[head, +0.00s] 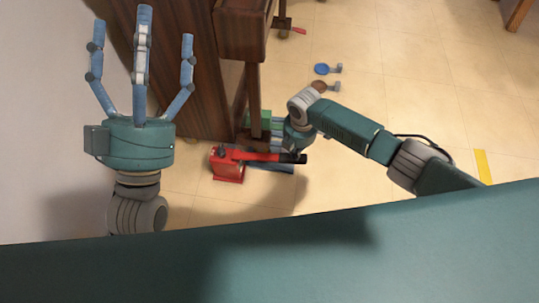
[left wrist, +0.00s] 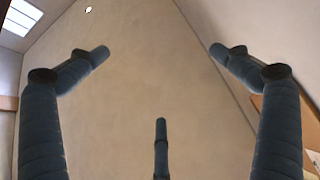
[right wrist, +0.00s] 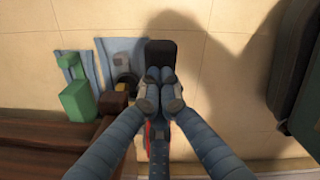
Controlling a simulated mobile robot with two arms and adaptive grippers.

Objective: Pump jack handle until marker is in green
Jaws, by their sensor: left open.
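The red jack (head: 228,166) stands on the floor beside the dark wooden furniture. Its handle (head: 262,156) extends right, roughly level, to a black grip (head: 293,158). My right gripper (head: 299,143) is at the black grip. In the right wrist view, its fingertips (right wrist: 160,88) are together over the handle, with the black end (right wrist: 161,52) showing beyond them. Whether they clasp the handle or only rest above it cannot be told. My left gripper (head: 143,50) is open and empty, fingers up, far from the jack. I cannot make out a marker or its green zone.
A green block (head: 261,120) is by the wooden leg behind the jack; a green piece (right wrist: 78,102) also shows in the right wrist view, beside a blue flat piece (right wrist: 118,50).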

